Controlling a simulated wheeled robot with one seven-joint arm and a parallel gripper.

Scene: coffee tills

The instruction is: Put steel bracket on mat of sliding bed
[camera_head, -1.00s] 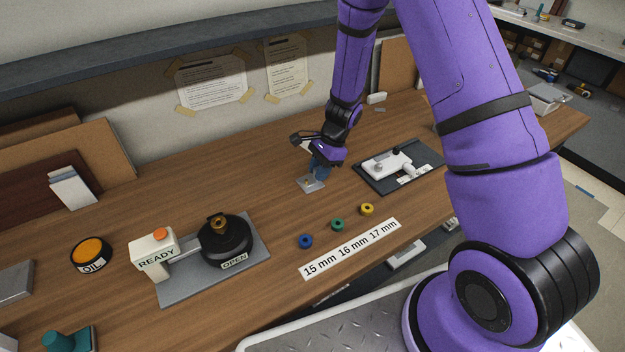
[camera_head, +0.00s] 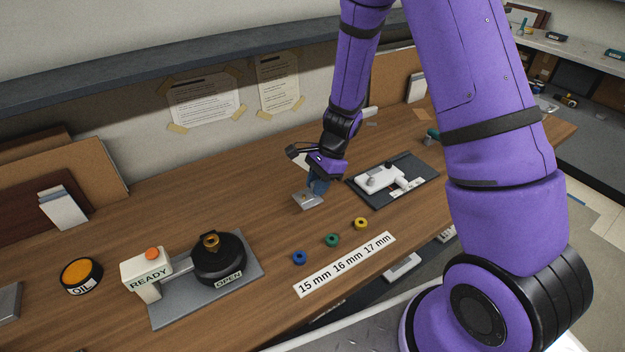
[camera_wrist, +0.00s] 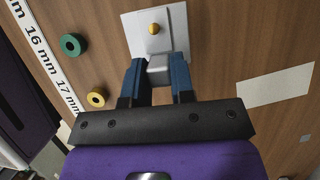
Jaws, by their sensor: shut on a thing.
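The steel bracket (camera_head: 307,201) is a pale grey plate with a raised grey block. In the wrist view the steel bracket (camera_wrist: 140,35) also shows a small gold knob on top. My gripper (camera_head: 318,185) has its blue fingers shut on the bracket's block, seen closely in the wrist view (camera_wrist: 160,75). I cannot tell whether the plate touches the table. What looks like the sliding bed (camera_head: 420,193), a dark base with a white fixture, lies right of my gripper, apart from the bracket. I cannot make out its mat clearly.
A READY box (camera_head: 147,272) with a round black device (camera_head: 218,260) stands left. An oil tin (camera_head: 81,276) is further left. Bare wood lies left of the bracket.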

